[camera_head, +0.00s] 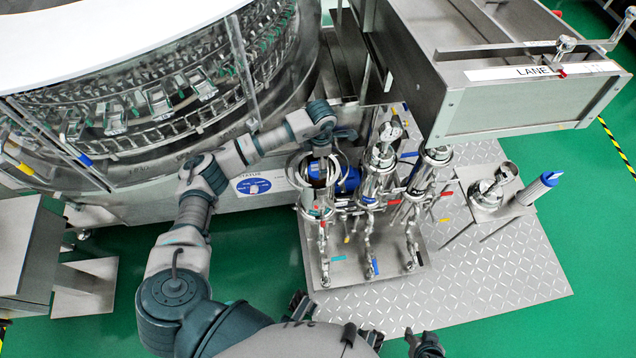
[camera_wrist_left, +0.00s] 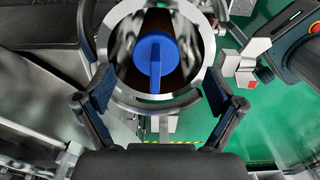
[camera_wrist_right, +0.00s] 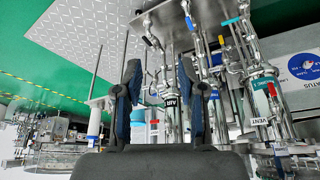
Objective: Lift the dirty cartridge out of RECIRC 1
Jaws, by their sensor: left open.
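A steel housing (camera_head: 318,207) stands open at the left of the filter row. In the left wrist view its round rim (camera_wrist_left: 207,60) surrounds a blue cartridge top with a raised handle (camera_wrist_left: 156,62); the cartridge body is hidden inside. My left gripper (camera_head: 322,165) is above this housing. In the left wrist view its open fingers (camera_wrist_left: 155,105) are spread on either side of the near rim, with nothing between them. My right gripper (camera_head: 425,344) is low in front of the tread plate; in the right wrist view its fingers (camera_wrist_right: 161,92) are apart and empty. No RECIRC 1 label is readable.
Two more steel housings (camera_head: 380,170) stand close on the right, with valves and pipes in front. A side stand holds a steel lid (camera_head: 490,188) and a white cartridge with a blue end (camera_head: 540,188). The rotary washer (camera_head: 130,110) is behind; the LANE box (camera_head: 520,100) overhangs.

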